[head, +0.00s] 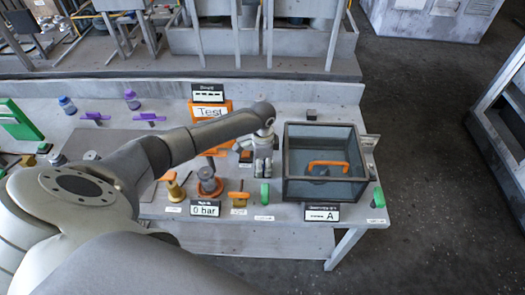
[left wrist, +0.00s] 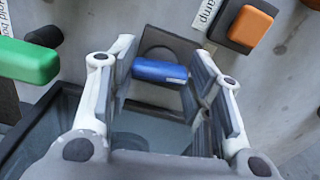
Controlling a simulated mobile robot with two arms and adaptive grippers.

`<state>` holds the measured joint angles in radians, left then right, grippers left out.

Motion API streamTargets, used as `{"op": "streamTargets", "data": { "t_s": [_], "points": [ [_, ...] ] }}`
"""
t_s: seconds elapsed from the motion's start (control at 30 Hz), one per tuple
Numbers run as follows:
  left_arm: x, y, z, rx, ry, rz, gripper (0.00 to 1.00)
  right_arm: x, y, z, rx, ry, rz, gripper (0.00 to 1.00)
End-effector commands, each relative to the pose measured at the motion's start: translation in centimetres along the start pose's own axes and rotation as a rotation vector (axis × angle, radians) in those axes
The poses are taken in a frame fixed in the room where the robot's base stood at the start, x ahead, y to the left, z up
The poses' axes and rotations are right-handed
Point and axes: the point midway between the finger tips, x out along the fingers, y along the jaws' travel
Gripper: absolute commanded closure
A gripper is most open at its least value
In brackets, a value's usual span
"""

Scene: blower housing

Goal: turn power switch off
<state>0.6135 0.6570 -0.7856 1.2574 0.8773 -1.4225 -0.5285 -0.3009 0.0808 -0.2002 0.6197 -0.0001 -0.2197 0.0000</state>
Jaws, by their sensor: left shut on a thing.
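My left gripper (head: 263,165) points down at the bench, just left of the glass-walled box. In the left wrist view, the left gripper (left wrist: 164,66) has its two fingers on either side of a blue bar-shaped handle (left wrist: 160,72), closed on its ends. The handle lies across a dark square base plate (left wrist: 172,46); I take it for the power switch, but its label is not readable. In the head view the gripper hides the handle. My right gripper is in neither view.
An orange button (left wrist: 250,25) on a black base sits close to the right finger, and a green handle (left wrist: 25,60) lies to the left. The dark-framed box (head: 290,180) with an orange handle (head: 326,165) stands beside the gripper. Valves and signs line the bench (head: 275,213).

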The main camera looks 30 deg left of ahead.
Motion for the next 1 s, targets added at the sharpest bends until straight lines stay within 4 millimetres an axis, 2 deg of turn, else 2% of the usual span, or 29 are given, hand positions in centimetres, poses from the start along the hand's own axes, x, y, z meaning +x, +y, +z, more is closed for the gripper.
{"op": "streamTargets", "data": {
  "t_s": [0.03,0.1,0.4,0.67,1.0],
  "points": [
    [-0.5,0.2,-0.1,-0.042,0.001,0.005,0.78,-1.1,-0.1,-0.2,0.001,0.001,-0.001,0.16],
    [-0.4,0.1,0.0,-0.102,0.0,0.003,0.78,-1.7,-0.1,-0.2,0.001,0.001,-0.002,0.16],
    [-0.2,0.1,-0.1,-0.298,0.0,0.002,0.78,-3.4,-0.2,-0.5,0.002,0.002,-0.003,0.16],
    [-0.1,0.1,-0.1,-0.383,0.001,0.001,0.78,-4.1,-0.2,-0.6,0.002,0.002,-0.003,0.16],
    [0.0,0.0,-0.1,-0.404,0.002,-0.001,0.78,-4.2,-0.1,-0.6,0.001,0.002,-0.002,0.16]
  ]
}}
